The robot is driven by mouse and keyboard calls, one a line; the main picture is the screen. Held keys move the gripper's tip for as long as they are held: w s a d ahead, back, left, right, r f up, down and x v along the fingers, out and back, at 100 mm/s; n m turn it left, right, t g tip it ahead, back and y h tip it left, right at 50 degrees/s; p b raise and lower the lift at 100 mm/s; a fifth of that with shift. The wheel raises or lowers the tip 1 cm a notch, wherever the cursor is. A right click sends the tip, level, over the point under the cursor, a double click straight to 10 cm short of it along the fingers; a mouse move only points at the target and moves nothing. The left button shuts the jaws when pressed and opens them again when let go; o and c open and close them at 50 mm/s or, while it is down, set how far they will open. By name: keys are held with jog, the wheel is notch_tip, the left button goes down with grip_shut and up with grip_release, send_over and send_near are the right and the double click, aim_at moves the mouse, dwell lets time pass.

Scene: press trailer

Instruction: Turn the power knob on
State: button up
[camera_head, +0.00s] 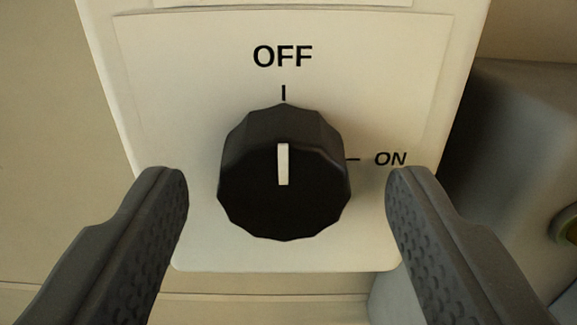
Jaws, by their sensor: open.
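The black power knob (285,200) is at the middle of the head camera view, on a cream panel plate (190,65). Its white pointer line is vertical and lines up with the tick under the OFF label (283,56). The ON label (390,158) with its tick is to the knob's right. My gripper (287,195) is open, one dark finger on each side of the knob. A gap shows between each finger and the knob. The right fingertip is just below the ON label. No finger appears to touch the knob.
A grey rounded housing (520,150) stands to the right of the panel, with a partly visible round greenish fitting (568,225) at the picture's edge. A plain beige wall (50,130) is to the left. Below the plate is a horizontal seam.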

jog(key=shift+w, duration=0.2)
jog(key=c, duration=1)
